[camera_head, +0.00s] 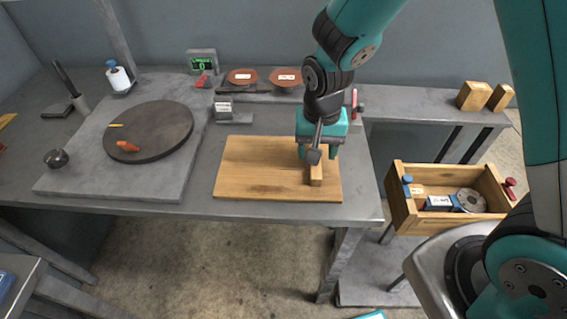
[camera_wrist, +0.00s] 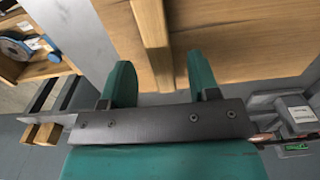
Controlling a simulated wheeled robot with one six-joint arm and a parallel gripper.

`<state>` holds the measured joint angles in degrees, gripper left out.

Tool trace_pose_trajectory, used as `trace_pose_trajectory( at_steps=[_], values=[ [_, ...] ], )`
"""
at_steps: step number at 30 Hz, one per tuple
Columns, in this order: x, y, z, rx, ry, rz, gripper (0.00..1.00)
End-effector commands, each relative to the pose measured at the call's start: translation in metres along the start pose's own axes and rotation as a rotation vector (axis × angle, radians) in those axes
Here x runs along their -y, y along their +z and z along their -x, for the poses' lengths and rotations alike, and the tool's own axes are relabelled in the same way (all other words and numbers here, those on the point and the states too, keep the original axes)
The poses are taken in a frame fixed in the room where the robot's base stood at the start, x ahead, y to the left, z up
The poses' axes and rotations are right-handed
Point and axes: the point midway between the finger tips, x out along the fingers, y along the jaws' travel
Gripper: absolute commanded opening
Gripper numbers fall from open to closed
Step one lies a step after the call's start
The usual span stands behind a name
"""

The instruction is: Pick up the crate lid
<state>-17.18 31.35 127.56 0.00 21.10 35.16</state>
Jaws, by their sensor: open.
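The crate lid (camera_head: 255,170) is a flat, light wooden board lying on the grey workbench, with a raised wooden handle bar (camera_head: 316,176) near its right end. My gripper (camera_head: 318,154) is over the right part of the lid, at the bar's far end. In the wrist view my gripper (camera_wrist: 160,74) has its two green fingers spread apart. The handle bar (camera_wrist: 151,40) shows in line with the gap between them, and the lid (camera_wrist: 230,40) fills the top. I cannot tell how far the fingertips are above the lid. Nothing is held.
An open wooden crate (camera_head: 450,219) with several parts inside stands right of the bench (camera_head: 360,200). A round dark turntable (camera_head: 165,128) is on the left. A small grey box (camera_head: 224,109) stands behind the lid. Two wooden blocks (camera_head: 474,96) sit on the back right shelf.

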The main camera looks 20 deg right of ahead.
Motion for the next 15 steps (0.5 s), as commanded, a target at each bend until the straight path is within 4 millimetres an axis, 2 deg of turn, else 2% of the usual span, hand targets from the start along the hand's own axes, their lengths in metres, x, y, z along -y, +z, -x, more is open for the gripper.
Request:
trace_pose_trajectory(
  at_steps=[3, 6, 14, 15],
  values=[
    [0.0, -0.001, -0.018, 0.005, 0.003, 0.0, 0.55],
    [0.0, -0.001, -0.028, 0.002, 0.002, 0.0, 0.55],
    [0.0, -0.002, -0.031, -0.001, -0.001, 0.0, 0.55],
    [0.0, -0.002, -0.031, -0.001, -0.001, 0.0, 0.48]
  ],
)
